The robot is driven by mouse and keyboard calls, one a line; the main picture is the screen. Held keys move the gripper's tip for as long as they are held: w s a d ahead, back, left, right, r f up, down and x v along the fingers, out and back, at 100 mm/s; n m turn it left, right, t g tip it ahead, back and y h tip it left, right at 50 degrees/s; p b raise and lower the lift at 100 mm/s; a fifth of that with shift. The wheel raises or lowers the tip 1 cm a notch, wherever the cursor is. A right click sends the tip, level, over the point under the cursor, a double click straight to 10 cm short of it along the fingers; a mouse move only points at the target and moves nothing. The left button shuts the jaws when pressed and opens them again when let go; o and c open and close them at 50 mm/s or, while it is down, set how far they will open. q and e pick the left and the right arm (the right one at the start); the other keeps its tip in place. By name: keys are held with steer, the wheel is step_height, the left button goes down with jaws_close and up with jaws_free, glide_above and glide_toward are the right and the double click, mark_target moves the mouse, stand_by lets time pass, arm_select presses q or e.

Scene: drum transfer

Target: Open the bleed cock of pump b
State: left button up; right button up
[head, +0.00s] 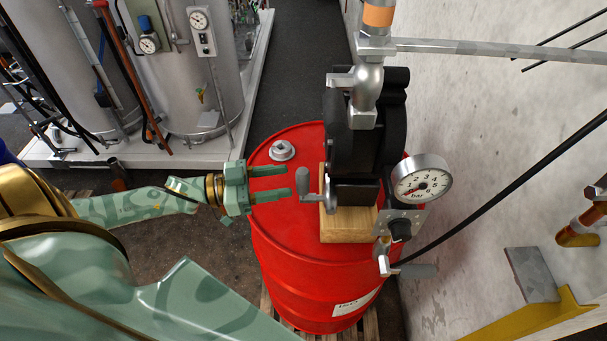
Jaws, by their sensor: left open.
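A black pump (350,140) stands on a wooden block (348,224) on top of a red drum (285,227). A small silver cock with a lever (307,184) sticks out of the pump's left side. No label shows which pump this is. My left gripper (288,182) comes in from the left over the drum top. Its two green fingers are open and empty, pointing right at the lever, with a small gap before it. The right gripper is not in view.
A pressure gauge (422,180) and a lower silver valve (400,268) sit right of the pump. A silver elbow fitting (367,83) with a lever rises above it into a pipe (480,48). A bung cap (283,150) stands on the drum top. A pale wall (500,130) is close on the right.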

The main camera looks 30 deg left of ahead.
mark_target(303, 178)
arm_select(q)
steer(key=p+x, duration=0.1)
steer(key=x, duration=0.5)
steer(key=shift+a, duration=0.1)
jaws_close()
